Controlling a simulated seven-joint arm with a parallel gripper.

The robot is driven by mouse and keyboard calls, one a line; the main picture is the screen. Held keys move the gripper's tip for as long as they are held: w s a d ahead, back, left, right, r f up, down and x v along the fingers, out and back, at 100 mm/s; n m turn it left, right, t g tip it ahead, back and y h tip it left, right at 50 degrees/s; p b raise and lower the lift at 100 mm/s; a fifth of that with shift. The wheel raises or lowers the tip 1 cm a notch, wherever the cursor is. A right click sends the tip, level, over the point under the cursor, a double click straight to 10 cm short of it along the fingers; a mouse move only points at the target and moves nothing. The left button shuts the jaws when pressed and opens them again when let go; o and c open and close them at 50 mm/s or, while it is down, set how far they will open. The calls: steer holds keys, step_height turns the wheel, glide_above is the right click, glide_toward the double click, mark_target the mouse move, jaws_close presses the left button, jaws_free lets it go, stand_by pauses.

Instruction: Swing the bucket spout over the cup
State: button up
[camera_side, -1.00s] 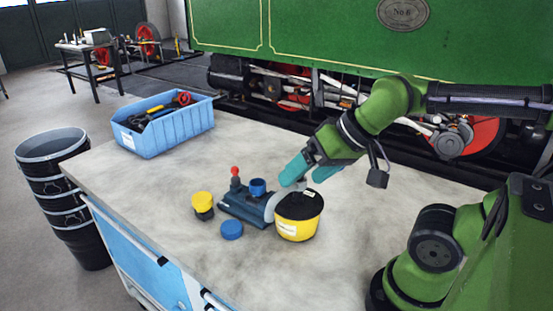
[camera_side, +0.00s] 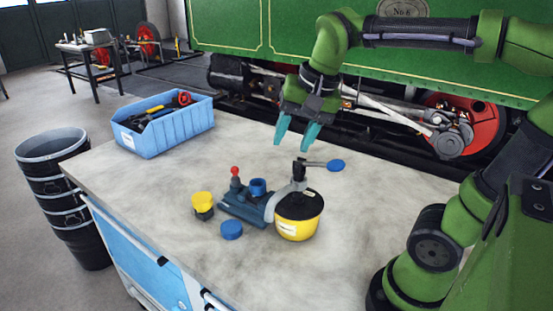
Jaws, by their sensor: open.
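The yellow bucket (camera_side: 296,229) with a black lid stands upright on the bench. A dark post (camera_side: 298,172) rises from the lid, with a thin arm to the right ending in a blue disc (camera_side: 336,165). A pale grey curved piece (camera_side: 271,205), perhaps the spout, sits at the bucket's left side, against a dark blue block. A blue cup (camera_side: 258,187) stands on that block, left of the bucket; I cannot tell if the grey piece reaches over it. My gripper (camera_side: 293,143) is open and empty, teal fingers pointing down, above and behind the post, apart from it.
The dark blue block (camera_side: 240,209) carries a red-knobbed lever (camera_side: 235,172). A yellow-capped pot (camera_side: 203,204) and a blue lid (camera_side: 231,230) lie nearby. A blue tool bin (camera_side: 180,137) stands at the back left. The bench (camera_side: 130,193) is clear front left.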

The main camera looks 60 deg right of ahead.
step_height(320, 180, up, 3)
steer(key=d+m+g, duration=0.1)
steer(key=m+g, duration=0.1)
steer(key=m, duration=0.5)
glide_toward(283, 190)
steer(key=f, duration=0.2)
steer(key=w+f, duration=0.1)
steer(key=f, duration=0.5)
steer(key=shift+w+a+f, duration=0.2)
jaws_close()
